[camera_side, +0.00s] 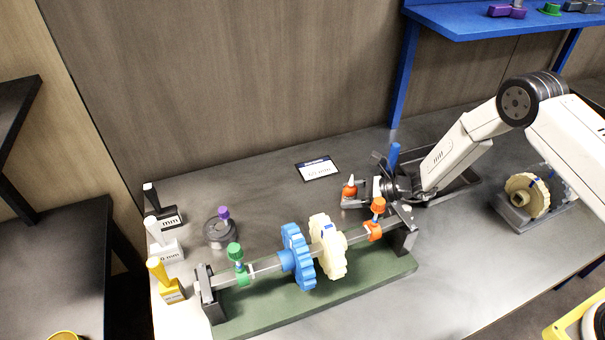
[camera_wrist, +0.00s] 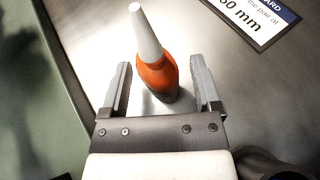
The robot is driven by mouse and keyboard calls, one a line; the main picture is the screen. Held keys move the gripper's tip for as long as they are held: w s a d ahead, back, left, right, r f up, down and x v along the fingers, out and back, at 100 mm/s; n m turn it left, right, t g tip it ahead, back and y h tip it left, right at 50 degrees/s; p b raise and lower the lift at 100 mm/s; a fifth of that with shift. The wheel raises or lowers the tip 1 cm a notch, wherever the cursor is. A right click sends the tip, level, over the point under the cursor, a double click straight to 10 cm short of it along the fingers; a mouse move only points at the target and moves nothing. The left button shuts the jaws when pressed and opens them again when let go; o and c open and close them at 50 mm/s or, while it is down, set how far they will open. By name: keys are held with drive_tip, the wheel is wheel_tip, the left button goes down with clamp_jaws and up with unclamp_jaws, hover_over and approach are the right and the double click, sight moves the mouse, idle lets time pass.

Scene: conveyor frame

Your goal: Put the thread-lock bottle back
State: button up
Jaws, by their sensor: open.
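The thread-lock bottle (camera_wrist: 155,76) is orange-red with a long white tapered nozzle. In the wrist view it is between the two fingers of my gripper (camera_wrist: 160,64), with gaps on both sides. In the side view the bottle (camera_side: 349,192) looks upright at table level, right of centre, behind the shaft assembly. My gripper (camera_side: 362,194) is open around it, low over the table. The bottle's base is partly hidden by the gripper, and I cannot tell what it stands on.
A shaft with blue gear (camera_side: 297,256), cream gear (camera_side: 327,247) and green and orange-capped collars lies on a green base (camera_side: 290,318) close in front. A label card (camera_side: 318,170) lies behind. Colored tagged blocks (camera_side: 168,283) stand left. A blue shelf (camera_side: 470,22) is above right.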

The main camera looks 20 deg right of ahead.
drive_tip(key=v, duration=0.4)
drive_tip(key=shift+d+r, duration=0.1)
drive_tip(key=shift+r, duration=0.3)
wheel_tip(320, 180, up, 6)
